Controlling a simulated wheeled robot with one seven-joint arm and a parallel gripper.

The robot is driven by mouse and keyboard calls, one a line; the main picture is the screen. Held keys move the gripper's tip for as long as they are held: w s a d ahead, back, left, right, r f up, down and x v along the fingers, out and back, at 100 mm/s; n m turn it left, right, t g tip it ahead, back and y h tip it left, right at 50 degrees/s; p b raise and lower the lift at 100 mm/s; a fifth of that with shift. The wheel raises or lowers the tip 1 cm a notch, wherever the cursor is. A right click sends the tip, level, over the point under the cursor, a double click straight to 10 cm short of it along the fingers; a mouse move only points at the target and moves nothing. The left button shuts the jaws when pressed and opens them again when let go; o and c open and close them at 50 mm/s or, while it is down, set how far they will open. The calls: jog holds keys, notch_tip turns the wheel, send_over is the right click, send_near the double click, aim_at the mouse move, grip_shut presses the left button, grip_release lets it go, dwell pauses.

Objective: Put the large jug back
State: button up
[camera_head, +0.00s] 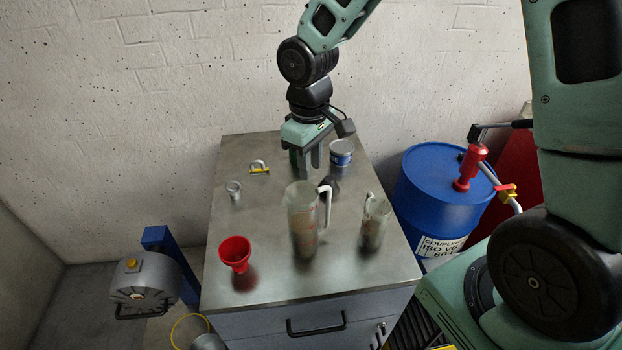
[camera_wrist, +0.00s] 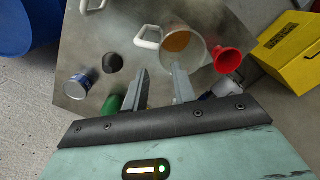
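The large jug (camera_head: 303,224) is clear, with a brownish liquid inside. It stands upright on the grey bench top (camera_head: 270,275), its handle on the right in the head view. In the wrist view, the large jug (camera_wrist: 189,45) lies just beyond the fingertips, with its white handle (camera_wrist: 148,37) to the left. My gripper (camera_head: 308,175) is behind the jug in the head view, pointing down. In the wrist view my gripper's (camera_wrist: 160,68) two fingers are apart with nothing held between them. The smaller jug (camera_head: 375,225) stands to the right of the large one.
A red funnel (camera_head: 235,252), a small metal cup (camera_head: 234,191), a yellow padlock-like piece (camera_head: 260,168), a blue-and-white can (camera_head: 341,153) and a dark rounded object (camera_head: 329,186) stand around the jugs. A green object (camera_wrist: 112,104) is near the left finger. A blue drum (camera_head: 435,190) stands right of the bench.

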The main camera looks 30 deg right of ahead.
jog(key=s+a+r, duration=0.2)
jog(key=s+a, duration=0.1)
jog(key=s, duration=0.4)
jog(key=s+a+r+n, duration=0.1)
jog(key=s+a+r, duration=0.1)
jog(key=s, duration=0.5)
jog(key=s+a+r+n, duration=0.1)
jog(key=s+a+r, duration=0.2)
jog(key=s, duration=0.5)
jog(key=shift+a+y, duration=0.4)
jog(key=shift+a, duration=0.15)
notch_tip(320, 180, down, 5)
jog(key=b, duration=0.5)
jog(key=shift+f, duration=0.15)
